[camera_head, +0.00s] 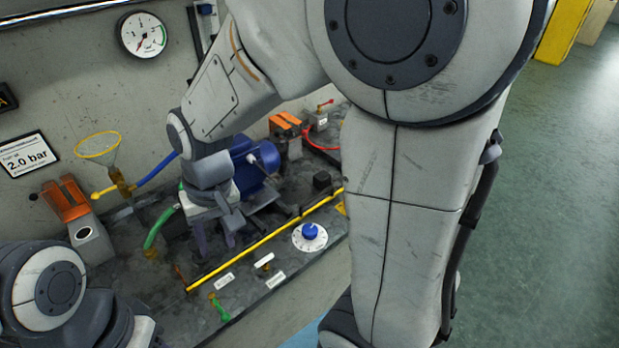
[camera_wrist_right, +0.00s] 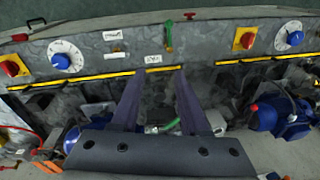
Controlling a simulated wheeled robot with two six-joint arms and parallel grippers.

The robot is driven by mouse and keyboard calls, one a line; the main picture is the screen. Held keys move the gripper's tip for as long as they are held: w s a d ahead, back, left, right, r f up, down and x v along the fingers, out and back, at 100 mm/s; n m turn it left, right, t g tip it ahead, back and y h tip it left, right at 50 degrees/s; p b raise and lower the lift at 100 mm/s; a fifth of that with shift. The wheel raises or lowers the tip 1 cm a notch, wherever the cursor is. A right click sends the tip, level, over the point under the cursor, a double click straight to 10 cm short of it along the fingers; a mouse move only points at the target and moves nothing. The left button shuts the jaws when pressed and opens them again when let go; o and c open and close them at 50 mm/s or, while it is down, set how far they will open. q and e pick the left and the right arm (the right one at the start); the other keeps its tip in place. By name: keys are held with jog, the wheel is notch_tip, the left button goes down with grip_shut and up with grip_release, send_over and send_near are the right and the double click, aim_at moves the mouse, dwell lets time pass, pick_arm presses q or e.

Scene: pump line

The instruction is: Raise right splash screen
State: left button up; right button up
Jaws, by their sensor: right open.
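A long yellow bar (camera_head: 262,242), which looks like the edge of the right splash screen, lies low along the bench front in the head view. It also runs across the right wrist view (camera_wrist_right: 75,79). No clear pane can be made out. My right gripper (camera_head: 217,246) is open, with its dark purple fingers pointing down behind the bar. In the right wrist view its fingertips (camera_wrist_right: 160,70) overlap the bar close to one end, with a piece of yellow showing between them. Contact cannot be told. My left arm shows at lower left, but its gripper is not in view.
A second yellow bar (camera_wrist_right: 270,58) continues past a small gap. A white dial with a blue knob (camera_head: 310,237) and a green lever (camera_head: 218,307) sit in front of the bar. A blue pump motor (camera_head: 255,163) and a green hose (camera_head: 158,228) are behind it.

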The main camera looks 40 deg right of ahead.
jog(key=w+d+f+m, duration=0.2)
jog(key=w+d+m, duration=0.5)
jog(key=w+d, duration=0.3)
jog(key=m+t+h, duration=0.1)
jog(key=m, duration=0.8)
send_near(319, 194)
jog(key=f, duration=0.2)
jog(key=f+p, duration=0.1)
jog(key=f, duration=0.1)
jog(key=w+f, duration=0.1)
jog(key=f, duration=0.1)
jog(key=shift+f, duration=0.3)
jog(key=shift+w+f, duration=0.1)
jog(key=shift+f, duration=0.45)
grip_shut()
